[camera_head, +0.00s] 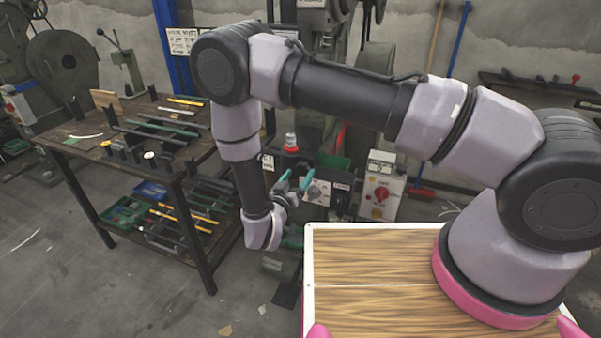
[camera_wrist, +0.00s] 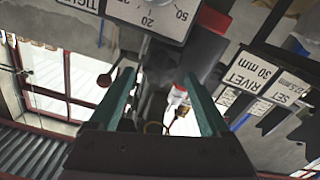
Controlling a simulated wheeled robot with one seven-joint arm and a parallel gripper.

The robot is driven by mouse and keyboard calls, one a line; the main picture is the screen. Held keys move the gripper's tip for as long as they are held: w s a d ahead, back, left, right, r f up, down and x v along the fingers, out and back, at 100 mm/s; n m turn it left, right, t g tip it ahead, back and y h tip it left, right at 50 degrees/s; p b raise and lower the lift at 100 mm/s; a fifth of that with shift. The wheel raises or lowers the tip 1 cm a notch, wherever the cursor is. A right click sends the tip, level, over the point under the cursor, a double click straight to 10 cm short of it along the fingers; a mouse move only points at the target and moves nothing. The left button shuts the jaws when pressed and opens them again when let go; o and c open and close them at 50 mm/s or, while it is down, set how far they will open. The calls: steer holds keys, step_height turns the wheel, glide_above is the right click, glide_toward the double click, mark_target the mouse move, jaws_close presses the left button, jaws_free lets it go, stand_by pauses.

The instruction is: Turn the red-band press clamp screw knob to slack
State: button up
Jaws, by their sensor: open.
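In the wrist view a white dial plate (camera_wrist: 150,14) with "20", "50" and a partly cut-off "TIGHT" is at the top. A red band (camera_wrist: 213,20) on a dark press part is beside it. A dark rounded shape (camera_wrist: 158,66) lies beyond my fingertips; I cannot tell if it is the clamp screw knob. My gripper (camera_wrist: 165,92) has two teal fingers spread apart, with nothing held between them. In the head view my gripper (camera_head: 295,181) is low beside a grey box with a round dial (camera_head: 318,191); my arm hides much of the press.
A white box with a red knob (camera_head: 380,194) stands right of the grey box. A red button (camera_head: 290,143) is behind my gripper. A workbench (camera_head: 85,135) with tools stands left. In the wrist view a "RIVET 30 mm" label (camera_wrist: 247,72) is at right.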

steer(key=shift+x, duration=1.15)
jaws_close()
